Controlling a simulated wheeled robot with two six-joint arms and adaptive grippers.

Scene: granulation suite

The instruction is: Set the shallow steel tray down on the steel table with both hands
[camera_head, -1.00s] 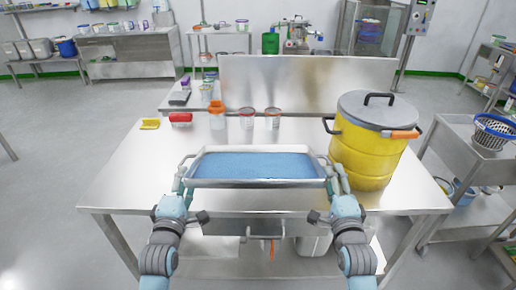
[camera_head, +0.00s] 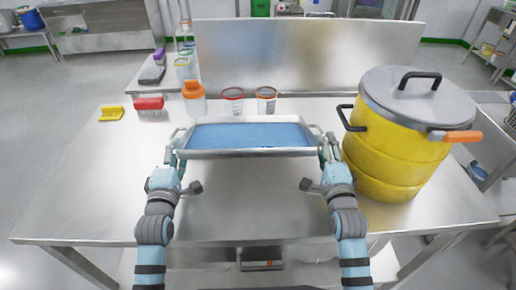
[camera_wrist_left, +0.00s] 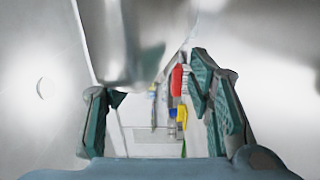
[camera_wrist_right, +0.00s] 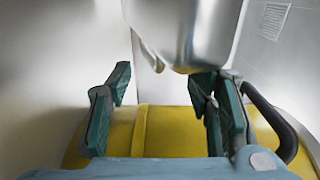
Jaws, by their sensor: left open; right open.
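The shallow steel tray (camera_head: 248,154), filled with blue material, is level over the back middle of the steel table (camera_head: 250,205); it looks to be resting there, though its underside is hidden. My left gripper (camera_head: 175,150) is at the tray's left end and my right gripper (camera_head: 327,146) at its right end. Both are open. In the left wrist view the tray's steel side (camera_wrist_left: 130,50) shows beyond the spread fingers (camera_wrist_left: 160,108). In the right wrist view the tray (camera_wrist_right: 190,35) likewise shows above the spread fingers (camera_wrist_right: 165,105).
A yellow drum (camera_head: 390,165) with a grey lid stands close to my right gripper. An orange-capped bottle (camera_head: 194,103) and two jars (camera_head: 233,104) stand just behind the tray. A red brush (camera_head: 149,103) and yellow item (camera_head: 111,113) lie left. The table's front is clear.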

